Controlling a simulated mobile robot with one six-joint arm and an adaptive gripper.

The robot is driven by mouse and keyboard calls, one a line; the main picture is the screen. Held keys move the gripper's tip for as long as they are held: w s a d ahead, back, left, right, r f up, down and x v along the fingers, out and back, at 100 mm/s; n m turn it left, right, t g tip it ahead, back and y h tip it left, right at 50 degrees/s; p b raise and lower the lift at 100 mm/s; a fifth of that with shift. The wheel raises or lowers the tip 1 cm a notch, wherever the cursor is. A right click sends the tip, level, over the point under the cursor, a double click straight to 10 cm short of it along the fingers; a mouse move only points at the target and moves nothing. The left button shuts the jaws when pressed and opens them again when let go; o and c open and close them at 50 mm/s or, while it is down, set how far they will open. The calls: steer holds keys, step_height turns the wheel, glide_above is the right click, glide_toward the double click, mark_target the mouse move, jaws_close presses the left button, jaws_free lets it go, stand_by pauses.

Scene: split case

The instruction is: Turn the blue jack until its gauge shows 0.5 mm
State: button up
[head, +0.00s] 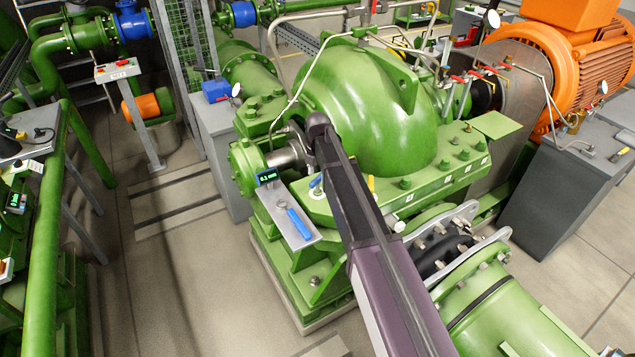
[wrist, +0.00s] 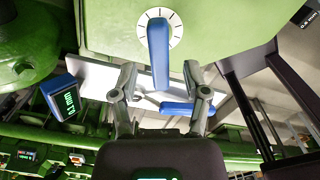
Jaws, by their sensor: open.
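The blue jack (wrist: 159,52) is a flat blue handle on a round white dial with tick marks, on the green casing. It shows small in the head view (head: 316,183), partly behind my arm. My gripper (wrist: 159,70) is open in the wrist view. Its two fingers stand on either side of the handle's lower end, with gaps on both sides; I cannot tell the depth between them.
A grey shelf (head: 276,198) below the gauge holds a blue-handled tool (head: 299,223), whose handle also shows behind the fingers in the wrist view (wrist: 176,108). A yellow handle (head: 371,184) is right of my arm on the green pump casing (head: 375,90). The floor at left is open.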

steer(key=shift+f+b, duration=0.55)
steer(key=shift+f, duration=0.2)
jaws_close()
